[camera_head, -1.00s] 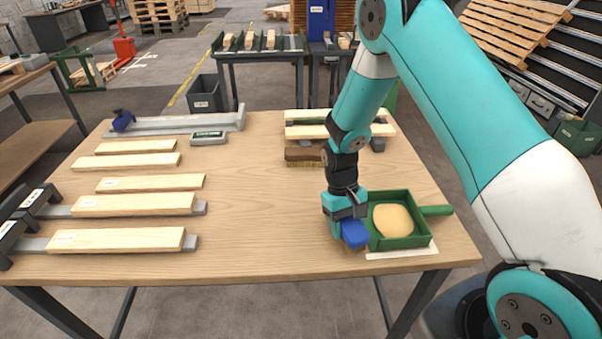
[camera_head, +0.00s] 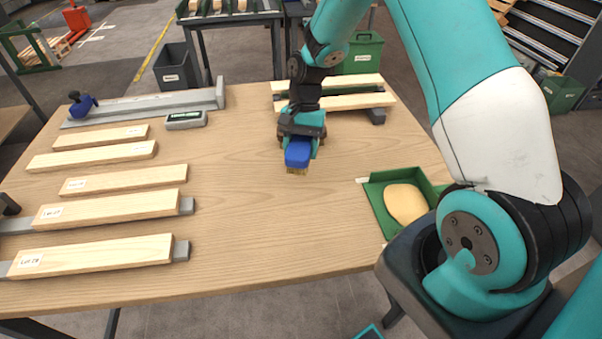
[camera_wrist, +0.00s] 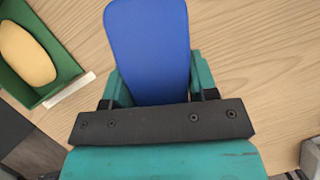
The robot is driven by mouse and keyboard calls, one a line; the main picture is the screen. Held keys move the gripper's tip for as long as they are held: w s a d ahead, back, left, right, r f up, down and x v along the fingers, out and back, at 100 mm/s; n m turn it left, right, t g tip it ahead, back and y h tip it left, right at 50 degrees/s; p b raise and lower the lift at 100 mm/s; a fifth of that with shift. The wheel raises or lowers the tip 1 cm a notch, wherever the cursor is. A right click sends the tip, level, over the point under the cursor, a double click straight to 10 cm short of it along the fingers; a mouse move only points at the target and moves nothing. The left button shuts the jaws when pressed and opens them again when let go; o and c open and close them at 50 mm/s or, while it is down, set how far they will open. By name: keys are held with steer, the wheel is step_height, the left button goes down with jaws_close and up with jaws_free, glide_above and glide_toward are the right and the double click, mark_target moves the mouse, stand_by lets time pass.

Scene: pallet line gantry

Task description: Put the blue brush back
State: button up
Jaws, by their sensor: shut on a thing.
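The blue brush (camera_head: 298,153) is held in my gripper (camera_head: 301,140) above the middle of the table, with its tan bristles pointing down. In the wrist view the blue brush (camera_wrist: 150,50) sits between the two teal fingers of my gripper (camera_wrist: 152,85), which are shut on it. The brush appears raised off the tabletop, though the exact gap is hard to judge. The brown brush seen earlier near the back planks is hidden behind my gripper.
A green tray (camera_head: 374,200) holding a yellow sponge (camera_head: 405,203) lies at the table's right side. Several wooden planks (camera_head: 95,253) lie on the left. Stacked planks (camera_head: 345,101) are at the back. A grey clamp (camera_head: 150,106) lies back left. The table's middle (camera_head: 235,200) is clear.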

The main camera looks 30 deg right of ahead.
steer(key=w+r+m+t+b, duration=0.1)
steer(key=r+m, duration=0.3)
steer(key=w+d+r+m+t+b, duration=0.1)
steer(key=r+m+t, duration=0.1)
steer(key=m, duration=0.3)
steer(key=w+d+r+m+t+y+b, duration=0.1)
steer(key=r+m+t, duration=0.1)
steer(key=r+m, duration=0.2)
steer(key=shift+w+r+m, duration=0.1)
steer(key=shift+r+m, duration=0.3)
steer(key=shift+r, duration=0.45)
step_height(320, 180, down, 20)
steer(key=shift+d+r+p, duration=0.1)
steer(key=shift+r+p, duration=0.05)
steer(key=shift+p, duration=0.45)
steer(key=o, duration=0.9)
